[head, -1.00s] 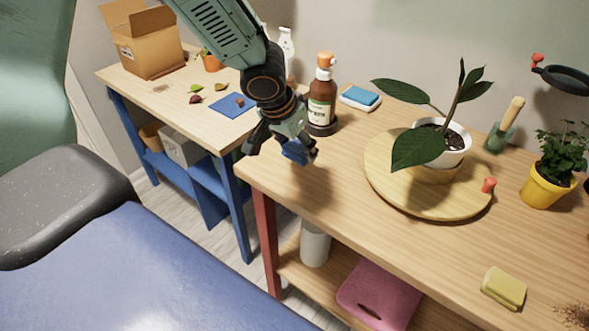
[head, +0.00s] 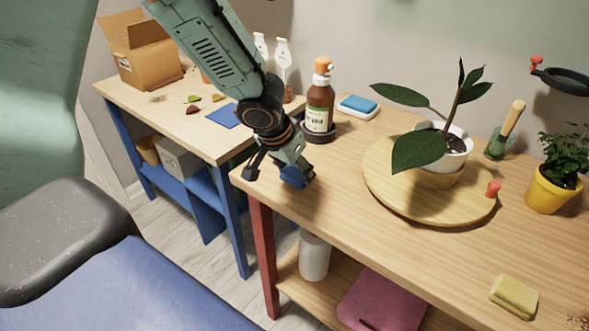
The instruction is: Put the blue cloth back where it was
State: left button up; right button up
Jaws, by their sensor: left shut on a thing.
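My left gripper (head: 283,178) hangs over the near left corner of the wooden table, to the left of and nearer than the brown pump bottle. It is shut on a small bunched blue cloth (head: 294,176), partly hidden by the fingers. The cloth is close to the tabletop; I cannot tell whether it touches. A flat blue square (head: 223,115) lies on the left table, partly hidden behind my arm. My right gripper is out of view.
The brown pump bottle (head: 320,100) stands on a dark base. Behind it is a blue sponge (head: 359,104) on a white dish. A round wooden board (head: 390,195) bears a potted plant (head: 453,155). A yellow sponge (head: 514,296) lies near the front edge. Tabletop between gripper and board is clear.

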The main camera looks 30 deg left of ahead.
pick_arm(q)
jog(key=o, duration=0.6)
jog(key=shift+f, duration=0.15)
jog(key=o, duration=0.4)
jog(key=shift+w+a+f, duration=0.1)
jog(key=shift+w+a, duration=0.05)
jog(key=shift+a, duration=0.05)
jog(key=shift+d, duration=0.15)
